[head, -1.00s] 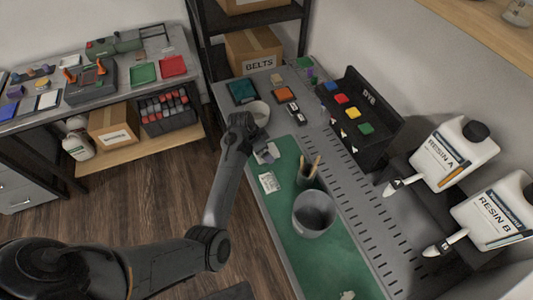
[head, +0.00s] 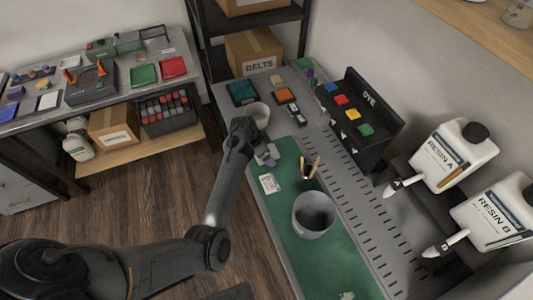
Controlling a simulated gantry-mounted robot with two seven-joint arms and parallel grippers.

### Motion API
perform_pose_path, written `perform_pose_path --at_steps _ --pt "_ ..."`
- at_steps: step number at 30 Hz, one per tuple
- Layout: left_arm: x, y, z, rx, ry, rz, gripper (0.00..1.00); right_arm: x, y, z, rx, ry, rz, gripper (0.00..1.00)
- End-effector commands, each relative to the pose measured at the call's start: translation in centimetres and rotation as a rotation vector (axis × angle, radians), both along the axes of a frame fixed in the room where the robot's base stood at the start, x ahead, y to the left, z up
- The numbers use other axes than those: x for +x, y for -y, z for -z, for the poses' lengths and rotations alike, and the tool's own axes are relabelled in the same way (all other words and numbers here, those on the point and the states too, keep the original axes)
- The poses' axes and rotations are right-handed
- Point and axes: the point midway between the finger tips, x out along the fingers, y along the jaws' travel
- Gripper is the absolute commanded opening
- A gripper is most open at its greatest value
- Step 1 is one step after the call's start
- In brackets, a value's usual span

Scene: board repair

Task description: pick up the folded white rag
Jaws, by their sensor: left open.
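My left gripper (head: 267,155) is open and points down at the far left end of the green mat (head: 285,214), close to the bench surface. I cannot clearly make out the folded white rag. A pale patch showed under these fingers earlier, and the gripper now mostly covers that spot. I cannot tell whether the fingers touch anything. A small white printed card (head: 269,184) lies on the mat just nearer than the gripper. My right gripper is not in view.
A white bowl (head: 258,113) stands just behind the gripper. A dark cup with sticks (head: 309,181) and a large grey pot (head: 313,214) stand on the mat to the right. A dye rack (head: 372,105) and resin jugs (head: 455,153) line the wall side.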

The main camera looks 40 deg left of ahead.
Motion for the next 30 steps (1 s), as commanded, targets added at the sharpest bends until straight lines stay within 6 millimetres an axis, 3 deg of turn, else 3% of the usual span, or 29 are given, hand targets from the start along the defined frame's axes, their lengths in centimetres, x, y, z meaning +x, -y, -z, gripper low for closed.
perform_pose_path --at_steps 9,21,30 --pt "-0.01 -0.03 0.07 0.0 0.0 -0.001 0.99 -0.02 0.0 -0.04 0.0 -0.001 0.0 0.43" --pt "0.0 -0.02 0.06 0.0 0.0 -0.001 0.4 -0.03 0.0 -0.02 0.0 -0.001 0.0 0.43" --pt "0.05 -0.02 -0.06 0.001 0.002 -0.001 0.39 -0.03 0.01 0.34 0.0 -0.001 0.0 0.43"
